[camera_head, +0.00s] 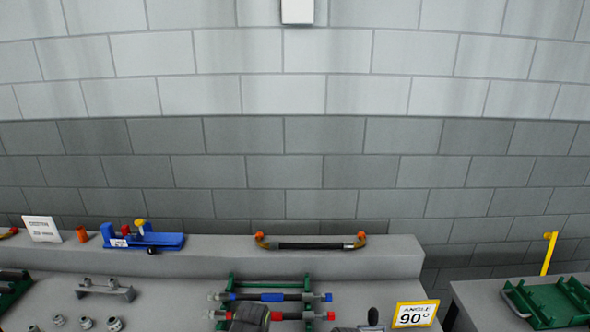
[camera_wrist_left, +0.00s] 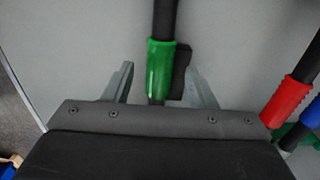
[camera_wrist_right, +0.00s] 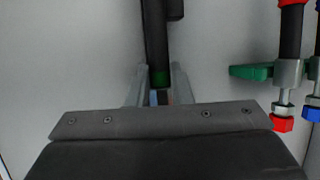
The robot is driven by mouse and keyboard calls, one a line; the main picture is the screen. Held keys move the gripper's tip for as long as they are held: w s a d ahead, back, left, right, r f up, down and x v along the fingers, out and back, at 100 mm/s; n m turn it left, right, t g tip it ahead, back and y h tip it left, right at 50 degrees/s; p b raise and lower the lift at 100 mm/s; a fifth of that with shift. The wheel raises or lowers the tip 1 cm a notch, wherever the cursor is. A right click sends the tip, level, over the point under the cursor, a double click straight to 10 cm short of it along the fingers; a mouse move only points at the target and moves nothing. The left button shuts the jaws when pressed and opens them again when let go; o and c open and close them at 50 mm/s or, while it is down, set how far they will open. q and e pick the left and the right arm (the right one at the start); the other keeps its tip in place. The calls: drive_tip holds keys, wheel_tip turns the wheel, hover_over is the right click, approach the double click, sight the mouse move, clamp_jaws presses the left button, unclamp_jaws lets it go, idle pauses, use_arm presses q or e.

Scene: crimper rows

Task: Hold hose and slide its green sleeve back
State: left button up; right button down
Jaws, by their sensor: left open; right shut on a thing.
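The black hose (camera_wrist_left: 163,18) runs down the left wrist view with its green sleeve (camera_wrist_left: 160,68) on it. My left gripper (camera_wrist_left: 161,78) is open, with a finger on each side of the sleeve and a gap to each. A dark block beside the sleeve cannot be identified. In the right wrist view, my right gripper (camera_wrist_right: 160,78) is shut on a black hose (camera_wrist_right: 155,40), with a dark green band (camera_wrist_right: 160,77) between its fingertips. In the head view, the hose with the green sleeve cannot be made out clearly.
A green rack (camera_head: 231,285) holds hoses with a blue sleeve (camera_head: 272,297) and a red sleeve (camera_head: 290,316). A spare hose (camera_head: 310,246) lies on the back ledge (camera_head: 215,265), near a blue tool (camera_head: 160,240). A 90° sign (camera_head: 415,314) stands at the right.

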drive_tip(key=shift+s+d+f, duration=0.1)
drive_tip(key=shift+s+f, duration=0.05)
drive_tip(key=shift+f, duration=0.05)
drive_tip(key=c, duration=1.3)
unclamp_jaws()
use_arm(q)
wheel_tip(320, 180, up, 11)
use_arm(e)
drive_tip(key=shift+o, duration=0.5)
drive_tip(key=shift+r, duration=0.1)
use_arm(q)
drive_tip(key=shift+d+f, duration=0.1)
use_arm(e)
drive_tip(key=shift+r, duration=0.1)
